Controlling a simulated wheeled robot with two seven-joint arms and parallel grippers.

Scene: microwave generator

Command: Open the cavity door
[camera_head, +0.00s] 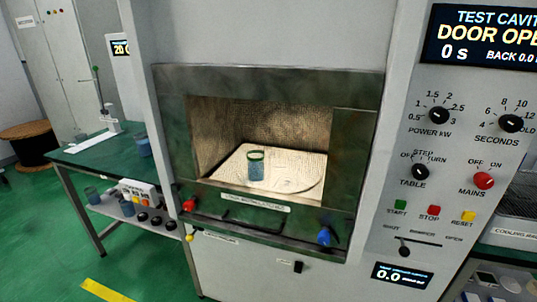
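The test cavity (262,125) is uncovered at the front, inside a dark green metal frame (172,130). A small beaker with blue contents and a green rim (256,168) stands upright on the pale floor plate inside. No door panel covers the opening. A dark bar-like handle (252,226) runs along the lower edge, below a white label strip (255,202). A red knob (189,204) is at its left and a blue knob (324,236) at its right. The top-right display (485,38) reads "DOOR OPE", cut off by the picture edge. Neither gripper is in view.
The control panel (440,170) with dials and buttons is right of the cavity. A green-topped bench (90,155) with beakers stands at the left, and a cable spool (28,142) behind it. A cooling rack (519,200) is at the right edge. Green floor is clear at lower left.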

